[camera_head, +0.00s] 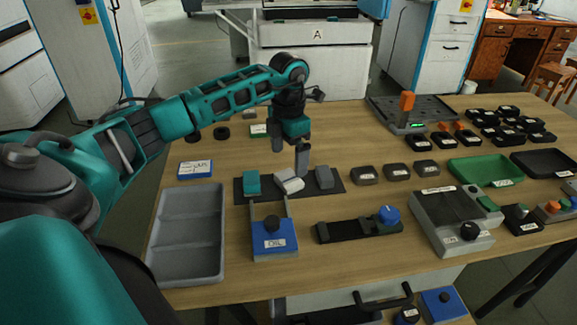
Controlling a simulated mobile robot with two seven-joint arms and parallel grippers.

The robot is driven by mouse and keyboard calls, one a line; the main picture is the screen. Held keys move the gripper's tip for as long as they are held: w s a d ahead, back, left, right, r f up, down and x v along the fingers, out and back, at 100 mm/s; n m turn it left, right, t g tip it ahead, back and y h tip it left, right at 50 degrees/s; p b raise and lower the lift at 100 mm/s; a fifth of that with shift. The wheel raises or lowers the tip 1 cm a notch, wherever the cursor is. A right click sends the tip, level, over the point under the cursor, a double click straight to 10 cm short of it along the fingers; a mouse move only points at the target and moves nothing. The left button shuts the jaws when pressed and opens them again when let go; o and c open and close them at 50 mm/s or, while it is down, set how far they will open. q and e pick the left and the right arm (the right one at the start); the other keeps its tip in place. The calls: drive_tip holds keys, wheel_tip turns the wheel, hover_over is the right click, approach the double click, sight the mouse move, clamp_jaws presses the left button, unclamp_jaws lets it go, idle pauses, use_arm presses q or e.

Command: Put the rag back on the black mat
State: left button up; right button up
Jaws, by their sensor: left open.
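The black mat (337,189) lies on the wooden table in front of me. A small off-white piece, which looks like the rag (289,183), is at the middle of the mat. It looks slightly tilted, and I cannot tell whether it rests fully flat. My left gripper (290,161) points down just above it. Its jaws are open, one finger at the left and one at the right, and they hold nothing I can see. A teal block (252,183) lies on the mat left of the rag, and a grey block (323,178) right of it. My right gripper is out of view.
A grey tray (187,240) stands front left, and a blue oil box (273,240) stands close in front of the mat. A black bar with a blue knob (389,215) is at the front. Dark blocks (365,175) sit right of the mat, near a green tray (484,172).

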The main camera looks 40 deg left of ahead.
sight(288, 177)
use_arm(q)
wheel_tip(288, 177, up, 6)
drive_tip(key=shift+r+p, duration=0.2)
drive_tip(key=shift+p, duration=0.1)
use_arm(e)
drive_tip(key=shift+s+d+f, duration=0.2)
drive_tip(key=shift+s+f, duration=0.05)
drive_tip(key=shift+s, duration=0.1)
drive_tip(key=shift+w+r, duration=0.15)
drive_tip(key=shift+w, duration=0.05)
